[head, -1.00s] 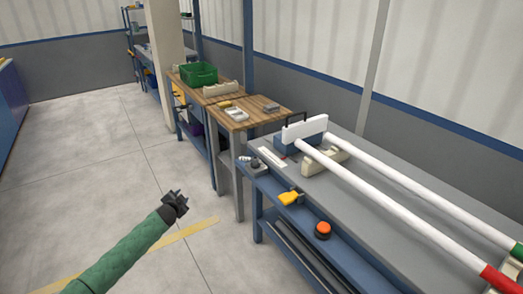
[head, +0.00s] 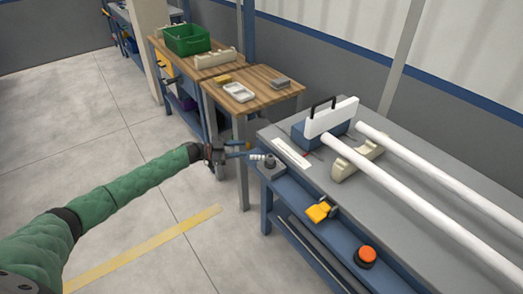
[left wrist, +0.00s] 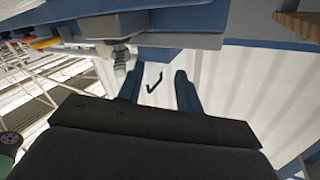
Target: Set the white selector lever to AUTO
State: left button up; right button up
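The selector (head: 271,168) is a small grey unit at the near left corner of the blue ledge along the grey bench. Its white lever (head: 258,157) points left, toward my left gripper. The AUTO marking cannot be read. My left gripper (head: 248,150) has its blue fingers pointing right, close to the lever; whether they touch it is unclear. In the left wrist view the two blue fingers (left wrist: 158,88) stand apart with nothing visible gripped between them. A grey part (left wrist: 121,60), possibly the selector, shows just beyond the left-hand finger. My right gripper is not in view.
A yellow handle (head: 320,211) and an orange button (head: 366,255) sit farther along the ledge. White pipes (head: 430,215) lie on cream supports on the bench (head: 290,128). A wooden table (head: 262,92) stands behind. The floor at left is clear.

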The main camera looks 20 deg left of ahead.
aim_at(259, 156)
pick_arm(q)
jog(key=s+d+g, duration=0.1)
jog(key=d, duration=0.2)
jog(key=d+g+h+p, duration=0.1)
jog(key=d, duration=0.2)
jog(key=s+d+n+g+p, duration=0.1)
jog(key=d, duration=0.2)
jog(key=shift+s+d+r+g+h, duration=0.1)
jog(key=shift+s+r+g+h, duration=0.2)
jog(key=shift+s+r, duration=0.1)
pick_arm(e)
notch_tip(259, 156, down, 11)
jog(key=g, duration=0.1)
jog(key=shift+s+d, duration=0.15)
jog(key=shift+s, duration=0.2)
pick_arm(q)
grip_shut()
